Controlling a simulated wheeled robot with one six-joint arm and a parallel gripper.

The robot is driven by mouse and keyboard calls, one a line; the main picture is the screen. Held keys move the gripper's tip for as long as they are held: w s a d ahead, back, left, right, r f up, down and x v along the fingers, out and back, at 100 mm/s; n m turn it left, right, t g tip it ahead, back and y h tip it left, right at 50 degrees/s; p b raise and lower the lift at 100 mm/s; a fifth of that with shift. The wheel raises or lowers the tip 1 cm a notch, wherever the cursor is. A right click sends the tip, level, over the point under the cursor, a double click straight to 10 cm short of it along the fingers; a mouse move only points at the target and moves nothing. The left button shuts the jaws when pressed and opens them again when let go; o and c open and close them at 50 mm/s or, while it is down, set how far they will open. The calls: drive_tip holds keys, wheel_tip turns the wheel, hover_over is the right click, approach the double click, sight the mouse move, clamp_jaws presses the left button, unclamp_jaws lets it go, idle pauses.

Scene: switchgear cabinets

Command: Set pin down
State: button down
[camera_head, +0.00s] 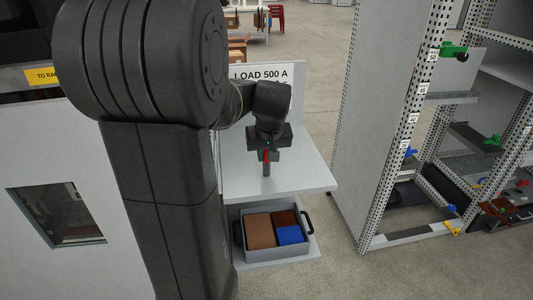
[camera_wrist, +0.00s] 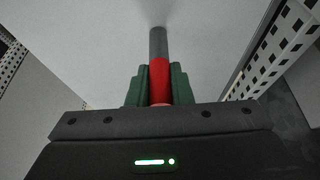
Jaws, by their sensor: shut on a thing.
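The pin is a rod with a red band and a dark grey end. In the wrist view the pin (camera_wrist: 159,75) stands out from between the green finger pads of my gripper (camera_wrist: 158,88), which is shut around its red part. The grey end points at a pale flat surface; I cannot tell from this view whether it touches. In the head view my gripper (camera_head: 266,152) is over the light grey shelf (camera_head: 300,178), with the pin (camera_head: 266,170) pointing down from it, close to or on the shelf. The pin's upper end is hidden by the gripper.
A grey bin (camera_head: 272,258) with brown and blue blocks sits on a lower shelf. A sign reading "LOAD 500 A" (camera_head: 258,74) stands behind the gripper. A perforated rack (camera_head: 385,150) with coloured clamps stands at right. The shelf around the pin looks clear.

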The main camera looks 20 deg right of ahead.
drive_tip(key=shift+f, duration=0.1)
drive_tip(key=c, duration=1.3)
unclamp_jaws()
drive_tip(key=shift+r, duration=0.35)
drive_tip(key=v, duration=1.1)
drive_tip(key=shift+s+r, duration=0.25)
drive_tip(key=shift+s, duration=0.05)
